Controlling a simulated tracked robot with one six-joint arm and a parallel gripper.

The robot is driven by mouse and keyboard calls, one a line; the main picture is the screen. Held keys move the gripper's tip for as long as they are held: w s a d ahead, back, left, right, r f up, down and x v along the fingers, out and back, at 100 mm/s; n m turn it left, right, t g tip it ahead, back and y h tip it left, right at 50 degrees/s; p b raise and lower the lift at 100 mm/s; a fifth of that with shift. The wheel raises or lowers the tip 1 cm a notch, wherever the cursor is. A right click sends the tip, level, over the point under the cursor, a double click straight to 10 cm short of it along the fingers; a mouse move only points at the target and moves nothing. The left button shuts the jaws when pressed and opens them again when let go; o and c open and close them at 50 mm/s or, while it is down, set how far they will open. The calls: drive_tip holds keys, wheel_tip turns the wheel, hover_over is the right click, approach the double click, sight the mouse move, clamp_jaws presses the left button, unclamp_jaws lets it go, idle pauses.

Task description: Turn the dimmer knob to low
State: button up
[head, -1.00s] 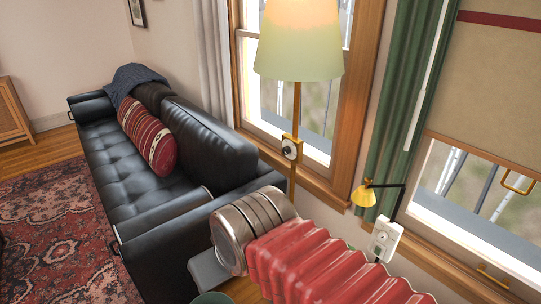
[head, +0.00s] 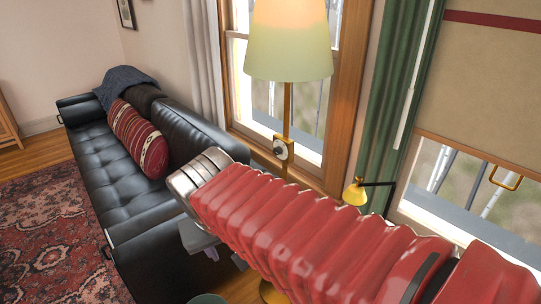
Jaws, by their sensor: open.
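The dimmer knob (head: 280,150) is a small round dark-and-pale knob on a brass plate. It is fixed to the brass pole of the floor lamp (head: 287,48), below the pale green shade, which glows warm at the top. The knob's exact setting is too small to read. My gripper (head: 205,246) shows only in part, grey, below the metal end of my red-sleeved arm. It is open, appears empty, and is left of and lower than the knob in the picture, apart from it. My arm hides the lower part of the pole.
A black leather sofa (head: 95,168) with a red striped bolster (head: 138,140) stands at left. A small yellow lamp (head: 354,192) is right of the pole. Windows and a green curtain (head: 393,100) are behind. A patterned red rug (head: 45,235) covers the floor at left.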

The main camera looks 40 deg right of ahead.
sight(276, 152)
drive_tip(key=w+d+f+m+g+h, duration=0.3)
drive_tip(key=w+d+m+h, duration=0.5)
drive_tip(key=w+d, duration=0.8)
drive_tip(key=w+d+f+m+h, duration=0.2)
drive_tip(key=w+d+m+h, duration=0.1)
drive_tip(key=w, duration=0.4)
drive_tip(key=w+d+f+m+h, duration=0.3)
drive_tip(key=w+d+h, duration=0.1)
drive_tip(key=w, duration=0.4)
drive_tip(key=shift+d, duration=0.25)
drive_tip(key=shift+d+f, duration=0.1)
drive_tip(key=d, duration=1.3)
drive_tip(key=shift+w+d, duration=0.25)
drive_tip(key=shift+d, duration=0.1)
drive_tip(key=shift+c, duration=0.6)
drive_tip(key=shift+a, duration=0.1)
drive_tip(key=c, duration=0.9)
